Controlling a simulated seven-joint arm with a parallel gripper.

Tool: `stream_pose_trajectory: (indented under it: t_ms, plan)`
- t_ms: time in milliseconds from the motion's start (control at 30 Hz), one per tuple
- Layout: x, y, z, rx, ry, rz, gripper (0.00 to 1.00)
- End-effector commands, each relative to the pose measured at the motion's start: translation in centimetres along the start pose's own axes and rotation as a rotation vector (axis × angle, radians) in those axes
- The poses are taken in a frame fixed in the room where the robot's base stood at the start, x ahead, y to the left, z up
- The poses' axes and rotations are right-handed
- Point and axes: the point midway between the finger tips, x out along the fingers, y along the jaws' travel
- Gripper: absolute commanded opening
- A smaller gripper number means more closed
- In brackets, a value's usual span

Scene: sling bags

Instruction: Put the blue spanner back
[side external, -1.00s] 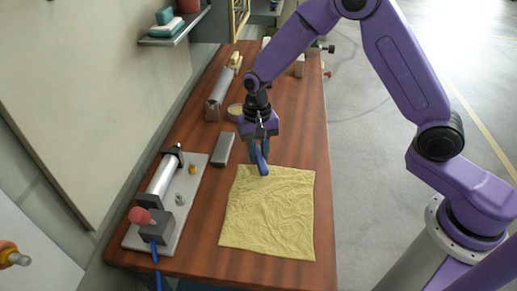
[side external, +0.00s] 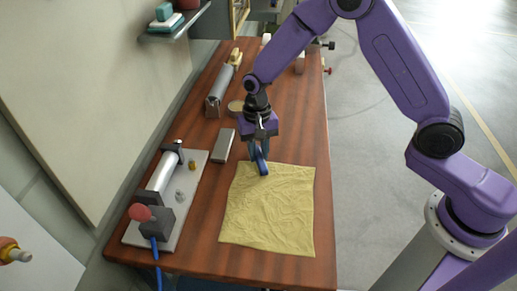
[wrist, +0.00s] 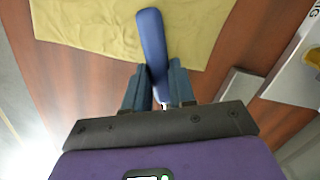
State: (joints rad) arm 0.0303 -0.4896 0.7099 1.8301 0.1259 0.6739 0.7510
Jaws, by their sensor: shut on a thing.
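The blue spanner (wrist: 152,45) is between the fingers of my gripper (wrist: 159,88) in the wrist view, its blue handle pointing away from the wrist. In the side view the spanner (side external: 263,167) hangs tilted below my gripper (side external: 259,150), over the far edge of the yellow cloth (side external: 268,220). My gripper is shut on it. The end of the spanner nearest the palm is partly hidden by the fingers. I cannot tell whether its lower end touches the cloth.
A grey plate (side external: 187,215) with a cylinder and a red knob stands at the left of the wooden table (side external: 300,125). A grey block (side external: 223,145) lies left of my gripper. A silver roll (side external: 220,92) lies farther back.

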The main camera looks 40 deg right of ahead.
Motion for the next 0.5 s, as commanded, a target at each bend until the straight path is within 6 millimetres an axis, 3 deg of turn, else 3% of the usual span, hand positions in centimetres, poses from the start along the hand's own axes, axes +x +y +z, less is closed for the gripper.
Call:
stream_pose_trajectory:
  t_ms: [67, 100, 167, 200, 500]
  plan:
    - [0.23, 0.02, 0.01, 0.000, -0.001, 0.001, 0.00]
    - [0.26, 0.02, 0.01, 0.000, -0.001, 0.001, 0.31]
    - [0.26, 0.03, 0.02, 0.000, -0.001, 0.001, 0.51]
    - [0.26, 0.03, 0.02, 0.000, -0.001, 0.001, 0.55]
    - [0.07, 0.01, -0.01, 0.000, 0.000, 0.001, 0.55]
